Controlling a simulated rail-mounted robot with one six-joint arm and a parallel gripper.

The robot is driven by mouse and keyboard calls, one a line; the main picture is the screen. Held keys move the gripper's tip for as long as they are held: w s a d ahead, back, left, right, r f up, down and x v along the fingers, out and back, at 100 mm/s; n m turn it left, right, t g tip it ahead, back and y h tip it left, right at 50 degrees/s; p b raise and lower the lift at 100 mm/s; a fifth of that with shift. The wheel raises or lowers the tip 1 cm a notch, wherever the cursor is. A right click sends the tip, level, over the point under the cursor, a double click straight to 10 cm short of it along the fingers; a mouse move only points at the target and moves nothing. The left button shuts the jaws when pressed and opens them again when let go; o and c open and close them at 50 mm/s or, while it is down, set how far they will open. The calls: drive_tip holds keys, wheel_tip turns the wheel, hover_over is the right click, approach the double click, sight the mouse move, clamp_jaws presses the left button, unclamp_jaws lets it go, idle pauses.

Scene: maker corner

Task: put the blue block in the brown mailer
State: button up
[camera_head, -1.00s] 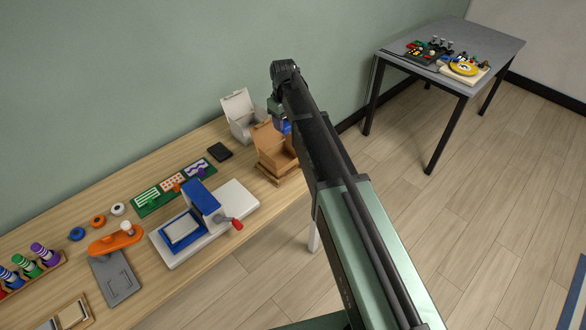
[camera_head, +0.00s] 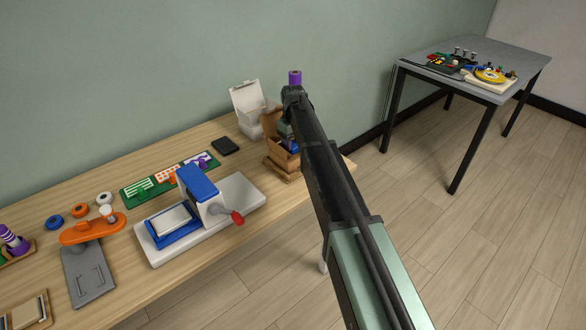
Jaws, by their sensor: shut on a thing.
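The brown mailer (camera_head: 270,125) stands open at the right end of the workbench, its lid raised at the back. My gripper (camera_head: 288,137) hangs at the mailer's opening, mostly hidden behind my dark arm link. It is shut on the blue block (camera_head: 293,147), of which only a small blue patch shows. The patch appears at or just inside the mailer's right side. I cannot tell whether the block touches the mailer's floor.
An open white box (camera_head: 247,103) stands just behind the mailer. A blue and white press with a red knob (camera_head: 238,217) is to the left, near a black flat item (camera_head: 225,146). A grey table (camera_head: 500,65) with tools stands far right; open floor lies between.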

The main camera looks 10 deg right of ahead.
sight(293, 151)
drive_tip(key=shift+f, duration=0.1)
wheel_tip(293, 151, down, 4)
drive_tip(key=b, duration=0.4)
drive_tip(key=shift+f, duration=0.25)
drive_tip(key=shift+r, duration=0.25)
drive_tip(key=shift+f, duration=0.15)
drive_tip(key=o, duration=1.1)
